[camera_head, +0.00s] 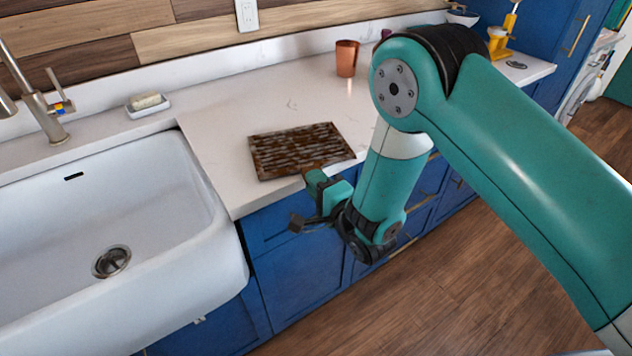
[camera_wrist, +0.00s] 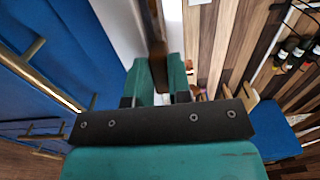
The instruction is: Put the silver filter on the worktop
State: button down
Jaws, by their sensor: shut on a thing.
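The filter (camera_head: 298,148) is a flat rectangular slatted panel, brown and greyish rather than plain silver. In the head view it is over the pale worktop (camera_head: 220,140), right of the sink, roughly level. I cannot tell whether it rests on the surface or is slightly above it. My gripper (camera_head: 314,180) is at the worktop's front edge, shut on the filter's near edge. In the wrist view the filter (camera_wrist: 152,30) is a thin brown strip seen edge-on, running between the green fingers of my gripper (camera_wrist: 158,76).
A white sink (camera_head: 120,215) lies to the left, with a tap (camera_head: 42,108) and a soap dish (camera_head: 148,105) behind it. A copper cup (camera_head: 346,58) stands behind the filter. Blue cabinets (camera_head: 300,265) are below the worktop. Worktop around the filter is clear.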

jog(key=shift+f, duration=0.15)
jog(key=c, duration=1.1)
grip_release()
jog(key=shift+o, duration=0.2)
